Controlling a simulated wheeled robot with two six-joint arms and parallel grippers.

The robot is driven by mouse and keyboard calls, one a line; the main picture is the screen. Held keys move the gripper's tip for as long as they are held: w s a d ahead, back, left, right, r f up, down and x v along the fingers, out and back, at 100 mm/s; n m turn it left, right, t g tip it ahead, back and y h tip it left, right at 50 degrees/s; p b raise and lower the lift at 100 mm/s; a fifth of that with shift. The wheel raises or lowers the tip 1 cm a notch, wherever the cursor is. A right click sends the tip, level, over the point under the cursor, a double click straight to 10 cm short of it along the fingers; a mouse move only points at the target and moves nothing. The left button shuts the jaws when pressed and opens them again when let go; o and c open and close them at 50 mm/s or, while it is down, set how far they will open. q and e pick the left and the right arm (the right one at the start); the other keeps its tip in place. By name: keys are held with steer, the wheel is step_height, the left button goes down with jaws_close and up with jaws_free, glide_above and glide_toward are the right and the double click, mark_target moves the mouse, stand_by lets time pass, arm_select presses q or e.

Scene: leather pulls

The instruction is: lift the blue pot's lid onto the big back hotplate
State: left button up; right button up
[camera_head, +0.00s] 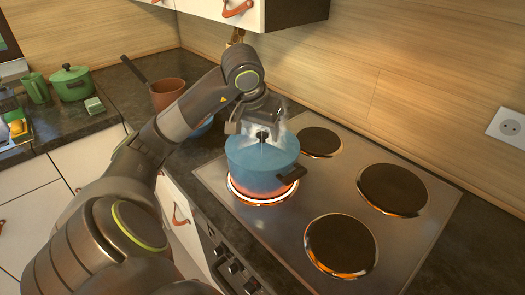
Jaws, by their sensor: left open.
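The blue pot (262,174) stands on a glowing front hotplate (240,198), with steam around its top. Its lid (258,150) is on the pot, with a dark knob (263,137) in the middle. My left gripper (254,128) is open just above the lid, close to the knob; steam blurs whether it touches. The big back hotplate (393,188) is dark and bare, right of the pot near the wall. My right gripper is not in view.
A smaller back hotplate (320,142) and a big front hotplate (340,245) are bare. A brown pot (167,94) stands on the counter behind my left arm. A green pot (71,83) is farther left. A cabinet (283,12) hangs above.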

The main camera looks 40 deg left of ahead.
arm_select(q)
steer(key=shift+w+f, duration=0.3)
steer(key=shift+f, duration=0.35)
steer(key=shift+r, duration=0.1)
steer(key=c, duration=1.1)
